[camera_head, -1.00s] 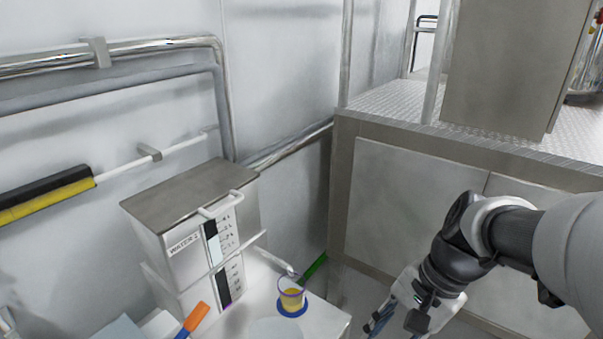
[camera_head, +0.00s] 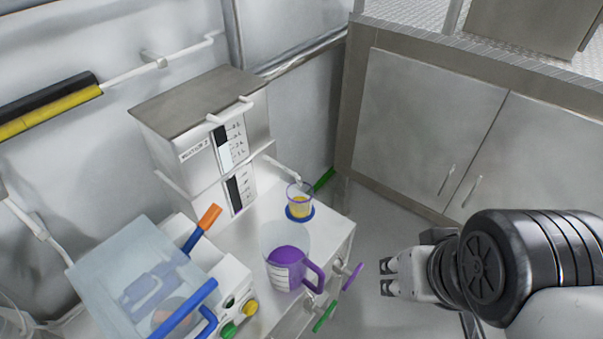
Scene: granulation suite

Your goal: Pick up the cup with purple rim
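A small clear cup with a purple rim (camera_head: 299,196) holds something yellow. It stands upright on a round blue base or coaster (camera_head: 300,212) at the back right of a white counter (camera_head: 243,237). My gripper (camera_head: 385,277) is to the right of the counter and lower in the picture than the cup, well apart from it. Its two dark fingertips are apart and point left, with nothing between them.
A clear jug with purple contents and a purple handle (camera_head: 314,277) stands in front of the cup. A white dispenser (camera_head: 206,150) is behind left. A balance-like device with a clear cover (camera_head: 130,262) is at left. Taps (camera_head: 345,268) stick out from the counter's right side.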

